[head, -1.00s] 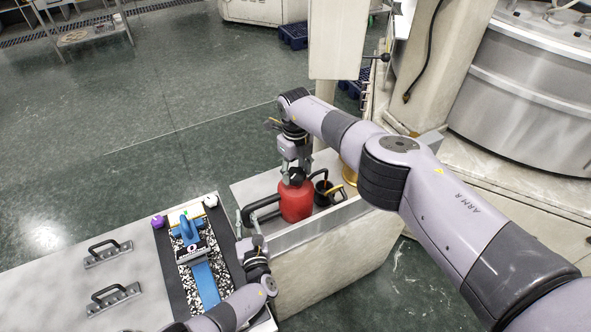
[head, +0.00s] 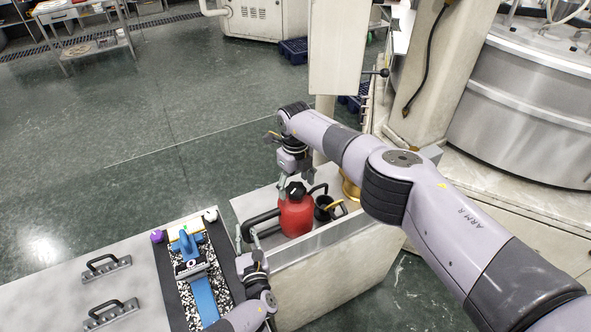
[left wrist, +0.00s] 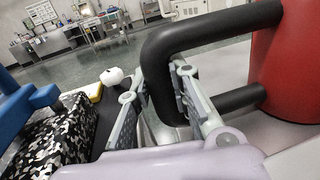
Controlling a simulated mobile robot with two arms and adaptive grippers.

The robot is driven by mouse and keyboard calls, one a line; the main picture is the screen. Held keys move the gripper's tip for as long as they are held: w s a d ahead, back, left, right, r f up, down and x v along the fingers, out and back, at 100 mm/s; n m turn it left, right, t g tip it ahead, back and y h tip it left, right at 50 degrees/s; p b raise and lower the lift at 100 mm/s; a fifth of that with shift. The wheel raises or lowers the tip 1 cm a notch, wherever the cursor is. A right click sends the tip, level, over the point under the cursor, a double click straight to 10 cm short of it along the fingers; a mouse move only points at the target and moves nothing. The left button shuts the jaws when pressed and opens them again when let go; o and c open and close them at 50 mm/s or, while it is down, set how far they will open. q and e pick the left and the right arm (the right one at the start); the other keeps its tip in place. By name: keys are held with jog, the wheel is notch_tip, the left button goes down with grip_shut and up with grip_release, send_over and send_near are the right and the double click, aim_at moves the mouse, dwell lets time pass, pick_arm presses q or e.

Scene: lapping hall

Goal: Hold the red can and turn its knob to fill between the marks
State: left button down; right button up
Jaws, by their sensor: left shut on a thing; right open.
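The red can (head: 297,218) stands upright in the pale tray-like top (head: 330,228) of the bench, with a black knob (head: 295,191) bearing a white mark on top. Its black handle (head: 262,217) points left. My left gripper (head: 247,237) is shut on the handle's upright bar; in the left wrist view the handle (left wrist: 160,75) passes between the fingers, with the can (left wrist: 290,65) at right. My right gripper (head: 296,178) is open just above the knob, apparently clear of it. Fill marks and level cannot be made out.
A black cup (head: 323,208) and a brass-coloured vessel (head: 350,188) stand close to the can's right. On the left bench, a blue tool (head: 187,245) lies on a speckled strip, near black-handled plates (head: 103,267), a purple item (head: 157,236) and a white item (head: 210,215).

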aim_at(295, 188)
notch_tip(295, 188, up, 12)
jog(key=shift+f, duration=0.2)
jog(key=shift+f, duration=0.1)
dwell(1.5)
notch_tip(295, 188, down, 12)
jog(key=shift+r, duration=0.1)
dwell(0.5)
jog(key=shift+c, duration=0.5)
jog(key=c, duration=1.1)
jog(key=shift+o, duration=0.2)
jog(key=shift+m, duration=2.9)
